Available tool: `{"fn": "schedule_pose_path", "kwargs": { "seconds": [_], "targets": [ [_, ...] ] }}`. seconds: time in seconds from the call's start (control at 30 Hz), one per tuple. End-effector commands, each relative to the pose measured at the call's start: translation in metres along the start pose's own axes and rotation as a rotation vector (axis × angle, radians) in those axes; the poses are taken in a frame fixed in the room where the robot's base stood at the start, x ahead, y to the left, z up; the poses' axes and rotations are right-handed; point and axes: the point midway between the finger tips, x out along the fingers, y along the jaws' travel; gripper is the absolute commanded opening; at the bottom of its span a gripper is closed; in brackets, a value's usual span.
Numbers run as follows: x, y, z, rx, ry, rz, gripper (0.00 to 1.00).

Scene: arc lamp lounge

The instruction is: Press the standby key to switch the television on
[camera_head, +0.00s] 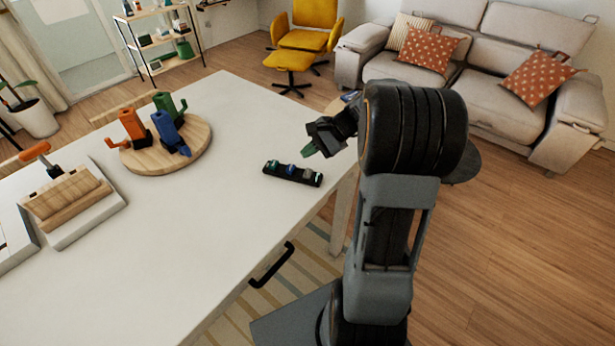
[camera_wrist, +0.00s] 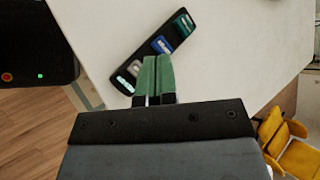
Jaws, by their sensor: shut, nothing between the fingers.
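A narrow black key strip (camera_head: 291,174) lies on the white table near its right edge. It carries several small coloured keys, and it also shows in the wrist view (camera_wrist: 147,57). There a pale key (camera_wrist: 126,84), a grey key (camera_wrist: 134,67), a blue key (camera_wrist: 162,45) and a green key (camera_wrist: 184,25) can be made out. I cannot tell which one is the standby key. My gripper (camera_head: 307,152) has green fingers and is shut and empty, just above and behind the strip in the head view. In the wrist view its fingertips (camera_wrist: 158,59) overlap the strip's near edge. No television can be made out.
On the white table (camera_head: 215,215) stand a round wooden board (camera_head: 195,158) with orange, blue and green objects, and a wooden-topped item (camera_head: 70,205) at left. A black handle (camera_head: 272,265) juts from the table's side. The table left of the strip is clear.

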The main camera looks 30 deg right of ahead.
Motion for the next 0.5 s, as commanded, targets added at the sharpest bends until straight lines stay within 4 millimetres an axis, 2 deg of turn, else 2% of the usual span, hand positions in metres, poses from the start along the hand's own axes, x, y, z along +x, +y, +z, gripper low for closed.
{"fn": "schedule_pose_path", "kwargs": {
  "seconds": [0.03,0.2,0.5],
  "targets": [
    [0.009,0.006,-0.006,0.001,0.000,0.000,0.00],
    [0.023,0.017,-0.017,0.001,0.001,0.000,0.00],
    [0.033,0.024,-0.024,0.000,0.001,-0.001,0.00]
  ]
}}
